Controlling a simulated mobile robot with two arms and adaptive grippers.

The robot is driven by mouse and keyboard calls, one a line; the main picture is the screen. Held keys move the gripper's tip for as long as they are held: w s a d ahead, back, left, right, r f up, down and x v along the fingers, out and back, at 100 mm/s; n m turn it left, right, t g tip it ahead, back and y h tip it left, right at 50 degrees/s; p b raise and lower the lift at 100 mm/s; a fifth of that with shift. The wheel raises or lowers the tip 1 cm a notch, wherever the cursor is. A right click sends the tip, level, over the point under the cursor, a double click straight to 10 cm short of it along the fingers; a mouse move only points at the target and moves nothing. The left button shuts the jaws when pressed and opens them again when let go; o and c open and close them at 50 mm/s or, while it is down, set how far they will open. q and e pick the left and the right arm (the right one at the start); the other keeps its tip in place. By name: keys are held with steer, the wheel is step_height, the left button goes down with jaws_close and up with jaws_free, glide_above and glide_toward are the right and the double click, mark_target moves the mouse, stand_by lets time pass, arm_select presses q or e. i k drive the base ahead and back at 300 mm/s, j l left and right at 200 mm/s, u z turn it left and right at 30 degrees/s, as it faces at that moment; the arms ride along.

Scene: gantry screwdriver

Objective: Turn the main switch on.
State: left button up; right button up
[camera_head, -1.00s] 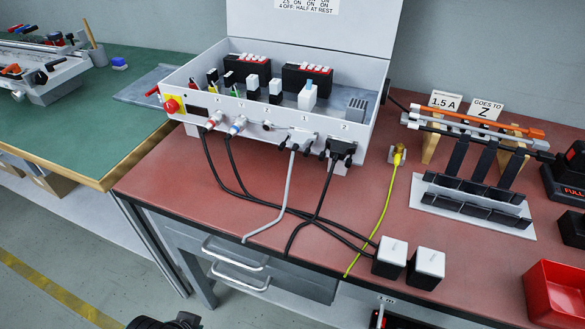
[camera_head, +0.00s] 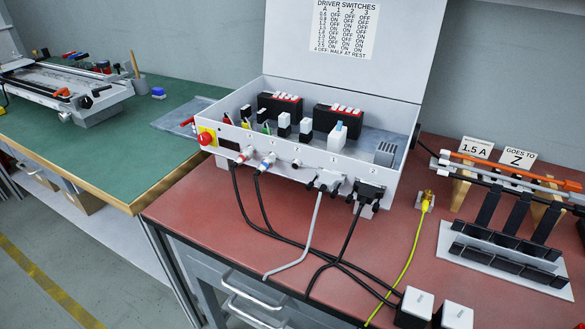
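The grey control box (camera_head: 300,163) stands on the red bench with its lid raised. A red knob on a yellow plate (camera_head: 207,138), which looks like the main switch, is at the left end of its front panel. I cannot tell from here which position the knob is in. A small red-tipped part (camera_head: 187,122) sticks out at the box's left side. A small dark window (camera_head: 229,147) is right of the knob. Neither of my grippers is in view.
Cables run from the box's front sockets down over the red bench (camera_head: 185,215) to two white-topped blocks (camera_head: 417,303). A yellow cable (camera_head: 408,250) lies right of them. A green bench (camera_head: 110,150) adjoins on the left. A rack (camera_head: 505,255) stands at right.

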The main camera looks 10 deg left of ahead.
mark_target(205, 138)
steer(key=k+j, duration=0.15)
steer(key=j, duration=0.2)
steer(key=k+j+u, duration=0.1)
steer(key=j, duration=0.25)
steer(key=k+j+u, duration=0.1)
steer(key=j, duration=0.25)
steer(key=k, duration=0.1)
